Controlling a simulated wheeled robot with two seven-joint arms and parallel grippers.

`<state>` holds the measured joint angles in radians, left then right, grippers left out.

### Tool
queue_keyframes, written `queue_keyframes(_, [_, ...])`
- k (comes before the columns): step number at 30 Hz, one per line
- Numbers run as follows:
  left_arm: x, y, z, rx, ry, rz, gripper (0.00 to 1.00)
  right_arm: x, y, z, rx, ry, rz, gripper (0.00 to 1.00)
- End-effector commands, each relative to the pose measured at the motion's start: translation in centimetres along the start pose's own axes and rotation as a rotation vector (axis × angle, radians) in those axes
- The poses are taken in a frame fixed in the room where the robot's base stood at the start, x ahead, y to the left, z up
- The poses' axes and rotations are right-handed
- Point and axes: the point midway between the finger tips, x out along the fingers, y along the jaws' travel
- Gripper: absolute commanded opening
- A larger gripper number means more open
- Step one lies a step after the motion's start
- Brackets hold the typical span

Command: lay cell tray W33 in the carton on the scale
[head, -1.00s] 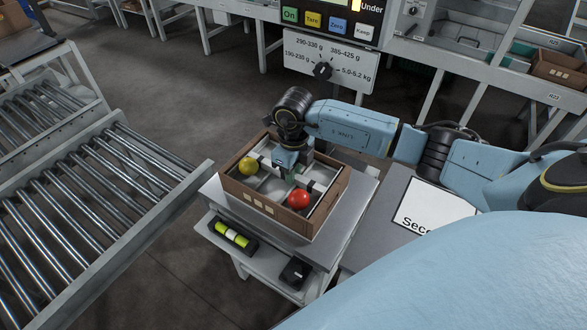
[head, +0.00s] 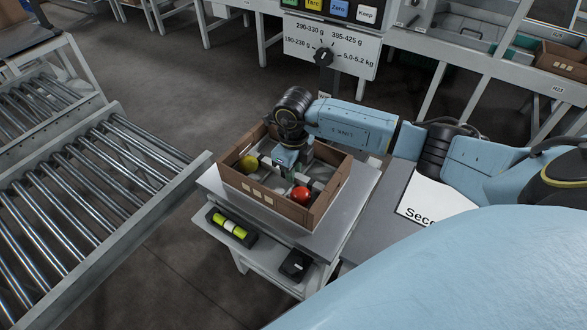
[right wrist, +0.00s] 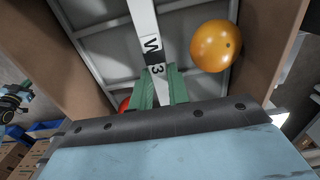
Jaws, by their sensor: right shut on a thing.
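The cell tray W33 (head: 317,186) is inside the brown carton (head: 268,198), its bars below the carton's rim. The carton stands on the scale's grey platform (head: 345,208). My right gripper (head: 284,172) reaches down into the carton and is shut on the tray's white middle bar. In the right wrist view the green fingers (right wrist: 160,88) grip the bar (right wrist: 143,18), with "W" and "3" legible. A yellow tomato (head: 248,162) and a red tomato (head: 301,194) sit in the tray's cells. I cannot tell whether the tray touches the carton's floor. My left gripper is out of view.
A roller conveyor (head: 85,200) runs along the left. The scale's dial panel (head: 330,48) stands behind the carton. A yellow-green spirit level (head: 231,229) and a small black device (head: 296,264) lie below the platform's front edge. A white sign (head: 435,203) is at the right.

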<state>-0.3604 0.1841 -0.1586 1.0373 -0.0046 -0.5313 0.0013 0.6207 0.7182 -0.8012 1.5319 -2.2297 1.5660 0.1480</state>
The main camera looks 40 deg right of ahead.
Motion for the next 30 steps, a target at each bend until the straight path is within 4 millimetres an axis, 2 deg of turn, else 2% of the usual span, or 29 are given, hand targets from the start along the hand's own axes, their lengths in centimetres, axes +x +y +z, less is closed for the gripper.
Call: queue_keyframes(30, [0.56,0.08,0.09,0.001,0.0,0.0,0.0,0.71,-0.03,0.03,0.001,-0.001,0.0,0.0])
